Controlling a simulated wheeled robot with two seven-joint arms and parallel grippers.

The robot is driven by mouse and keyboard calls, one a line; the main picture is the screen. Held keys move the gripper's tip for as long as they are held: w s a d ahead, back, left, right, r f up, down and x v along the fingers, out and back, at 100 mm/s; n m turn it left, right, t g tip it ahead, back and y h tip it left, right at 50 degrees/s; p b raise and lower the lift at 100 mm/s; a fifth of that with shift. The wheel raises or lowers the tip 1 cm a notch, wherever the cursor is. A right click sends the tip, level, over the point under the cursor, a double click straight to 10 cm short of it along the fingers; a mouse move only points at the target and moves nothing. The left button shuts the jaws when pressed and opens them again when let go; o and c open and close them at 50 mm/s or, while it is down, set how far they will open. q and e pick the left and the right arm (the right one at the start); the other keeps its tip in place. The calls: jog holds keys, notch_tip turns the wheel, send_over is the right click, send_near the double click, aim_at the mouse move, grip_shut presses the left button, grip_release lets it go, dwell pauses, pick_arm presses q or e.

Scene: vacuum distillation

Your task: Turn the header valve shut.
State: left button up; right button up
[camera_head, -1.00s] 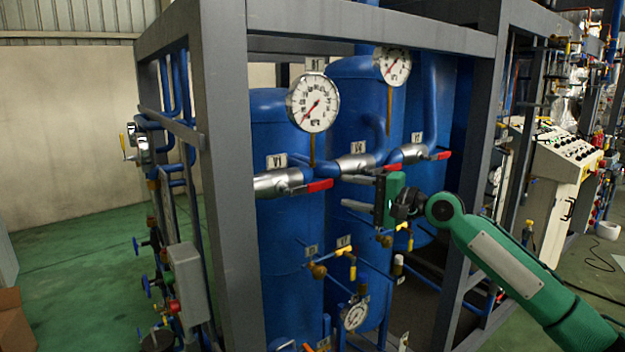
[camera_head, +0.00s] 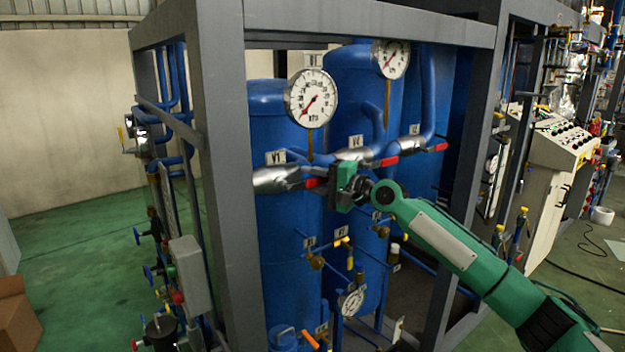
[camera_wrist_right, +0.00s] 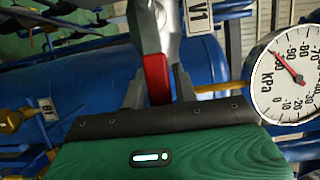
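Silver valves with red lever handles sit on the blue pipe in front of the blue tanks. The valve by the V1 label (camera_head: 274,181) has its red handle (camera_head: 312,183) pointing right, partly hidden by my right gripper (camera_head: 325,184). In the right wrist view, this red handle (camera_wrist_right: 156,78) lies between the two grey fingers of my right gripper (camera_wrist_right: 159,88). The fingers stand apart on either side of it, and I see no clear grip. Two more red handles, middle (camera_head: 389,161) and right (camera_head: 441,147), sit farther along. My left gripper is out of view.
A large round gauge (camera_head: 311,98) stands just above the V1 valve; in the right wrist view it is at right (camera_wrist_right: 287,75). A second gauge (camera_head: 391,59) is farther right. A grey frame post (camera_head: 228,190) stands left of the valve.

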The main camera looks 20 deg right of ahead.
grip_shut()
